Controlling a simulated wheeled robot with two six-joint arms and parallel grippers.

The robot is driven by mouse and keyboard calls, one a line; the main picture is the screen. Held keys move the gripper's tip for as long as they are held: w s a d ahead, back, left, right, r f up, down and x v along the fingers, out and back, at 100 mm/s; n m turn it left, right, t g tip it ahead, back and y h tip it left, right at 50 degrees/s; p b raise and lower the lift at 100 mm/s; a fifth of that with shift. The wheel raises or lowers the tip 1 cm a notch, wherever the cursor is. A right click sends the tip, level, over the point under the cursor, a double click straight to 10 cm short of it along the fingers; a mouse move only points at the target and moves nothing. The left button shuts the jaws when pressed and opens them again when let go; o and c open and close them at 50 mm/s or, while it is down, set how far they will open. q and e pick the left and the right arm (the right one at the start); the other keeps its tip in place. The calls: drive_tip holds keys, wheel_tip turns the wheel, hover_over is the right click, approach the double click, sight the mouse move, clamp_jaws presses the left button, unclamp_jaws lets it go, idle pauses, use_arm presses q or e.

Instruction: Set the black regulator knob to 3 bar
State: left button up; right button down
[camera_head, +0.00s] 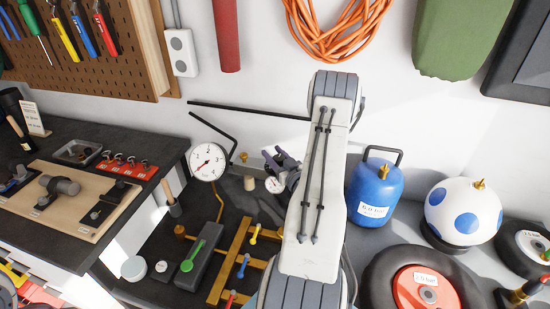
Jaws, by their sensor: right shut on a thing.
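My right arm reaches up the middle of the view. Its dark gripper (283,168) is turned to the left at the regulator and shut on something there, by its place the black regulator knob. The knob itself is hidden by the jaws, so its setting cannot be seen. The grey regulator body (246,168) sits just left of the gripper. A large white gauge (207,161) with dark numbers stands at its left; its needle is too small to read surely. A small round gauge (274,185) shows just below the jaws. My left gripper is not in view.
A brass manifold (237,262) with coloured valve levers and a grey block with a green lever (194,256) lie below the regulator. A blue tank (375,188), a spotted ball (463,212) and a wheel (420,285) stand right of my arm. A wooden tray (70,200) lies left.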

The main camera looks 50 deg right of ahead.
drive_tip(key=shift+y, duration=0.3)
drive_tip(key=shift+c, duration=1.9)
unclamp_jaws()
drive_tip(key=b+v, duration=0.4)
drive_tip(key=v, duration=0.6)
drive_tip(key=shift+s, duration=0.25)
